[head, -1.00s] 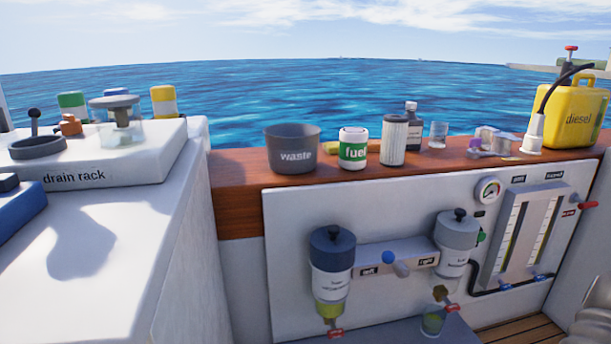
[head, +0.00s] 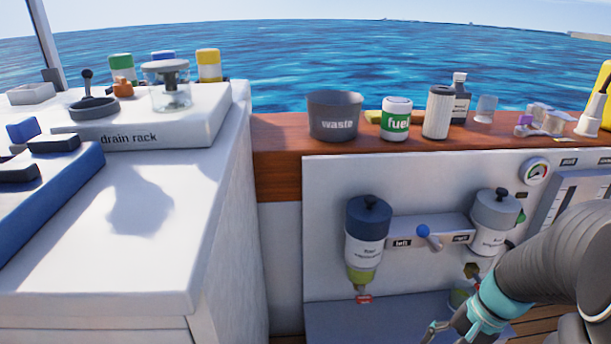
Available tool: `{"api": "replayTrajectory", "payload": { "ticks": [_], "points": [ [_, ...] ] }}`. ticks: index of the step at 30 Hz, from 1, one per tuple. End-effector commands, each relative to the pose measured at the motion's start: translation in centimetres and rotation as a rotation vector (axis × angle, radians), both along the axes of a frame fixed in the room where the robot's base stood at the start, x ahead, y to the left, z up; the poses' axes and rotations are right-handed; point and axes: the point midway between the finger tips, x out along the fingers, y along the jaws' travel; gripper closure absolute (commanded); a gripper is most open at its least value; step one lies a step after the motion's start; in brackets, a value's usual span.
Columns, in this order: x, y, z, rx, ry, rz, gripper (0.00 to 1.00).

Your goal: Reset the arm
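My arm comes in from the lower right of the head view, a dark grey ribbed link with teal bands. My gripper (head: 446,328) is at the bottom edge, low in front of the panel and left of the arm link. Its fingers are small and partly cut off by the picture edge, so I cannot tell whether they are apart or hold anything. Behind it are the left filter housing (head: 367,232) and the right filter housing (head: 493,222), with a blue-knobbed selector valve (head: 427,236) between them. A cup (head: 459,297) under the right housing is mostly hidden by my arm.
On the wooden ledge (head: 276,170) stand a waste pot (head: 334,117), a fuel can (head: 396,120), a filter cartridge (head: 438,113), a dark bottle (head: 460,98) and a clear cup (head: 486,108). The drain rack (head: 190,130) and a blue tray (head: 55,195) are on the white counter at left.

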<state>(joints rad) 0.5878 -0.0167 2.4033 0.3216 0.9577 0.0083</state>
Motion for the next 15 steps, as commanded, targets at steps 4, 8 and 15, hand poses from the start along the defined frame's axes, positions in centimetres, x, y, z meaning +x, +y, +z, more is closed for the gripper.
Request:
{"api": "replayTrajectory", "payload": {
  "ticks": [4,8,15],
  "points": [
    [-0.6,1.2,3.6,-0.158,-0.084,0.182,0.29],
    [-1.0,2.3,6.4,-0.277,-0.162,0.32,0.29],
    [-2.1,5.5,11.8,-0.443,-0.334,0.528,0.29]
  ]
}}
